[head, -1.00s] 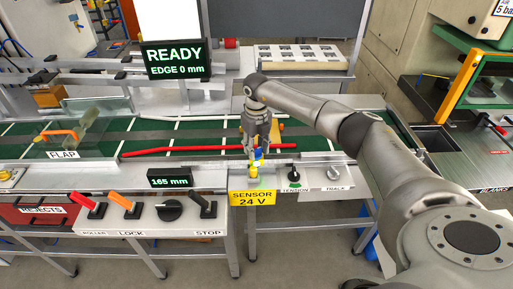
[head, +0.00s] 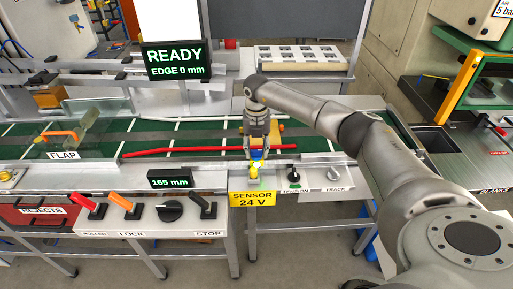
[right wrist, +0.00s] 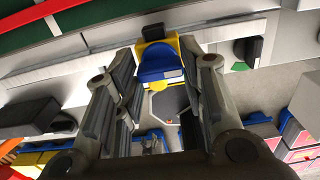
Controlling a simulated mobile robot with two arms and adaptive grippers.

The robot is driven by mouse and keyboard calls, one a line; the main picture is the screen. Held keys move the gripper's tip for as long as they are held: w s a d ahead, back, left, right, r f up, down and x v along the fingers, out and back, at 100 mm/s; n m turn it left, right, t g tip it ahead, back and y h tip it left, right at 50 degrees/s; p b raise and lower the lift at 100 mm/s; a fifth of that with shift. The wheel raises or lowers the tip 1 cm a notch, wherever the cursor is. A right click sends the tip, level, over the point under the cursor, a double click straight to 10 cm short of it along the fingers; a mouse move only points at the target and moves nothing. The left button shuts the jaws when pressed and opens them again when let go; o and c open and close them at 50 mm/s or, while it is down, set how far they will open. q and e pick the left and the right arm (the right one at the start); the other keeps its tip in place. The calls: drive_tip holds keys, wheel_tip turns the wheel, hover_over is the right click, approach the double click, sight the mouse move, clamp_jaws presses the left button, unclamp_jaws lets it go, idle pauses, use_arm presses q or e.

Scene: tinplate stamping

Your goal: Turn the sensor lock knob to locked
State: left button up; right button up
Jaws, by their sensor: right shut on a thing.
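The sensor lock knob (right wrist: 160,62) is blue and sits on a yellow sensor body in the right wrist view. In the head view the yellow sensor body (head: 255,171) stands on the conveyor's front rail, above the SENSOR 24 V label. My right gripper (head: 258,150) points down over it from above. In the right wrist view its fingers (right wrist: 162,55) stand on both sides of the blue knob, shut on it. The fingers hide part of the knob, and I cannot read any lock mark. My left gripper is not in view.
A display (head: 176,60) reads READY, EDGE 0 mm; a smaller one (head: 170,180) reads 165 mm. A red rod (head: 190,150) runs behind the sensor. The tension knob (head: 294,176) is close on the right.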

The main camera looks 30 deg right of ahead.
drive_tip(key=shift+w+r, duration=0.15)
drive_tip(key=o, duration=0.9)
drive_tip(key=shift+o, duration=0.5)
wheel_tip(320, 180, up, 12)
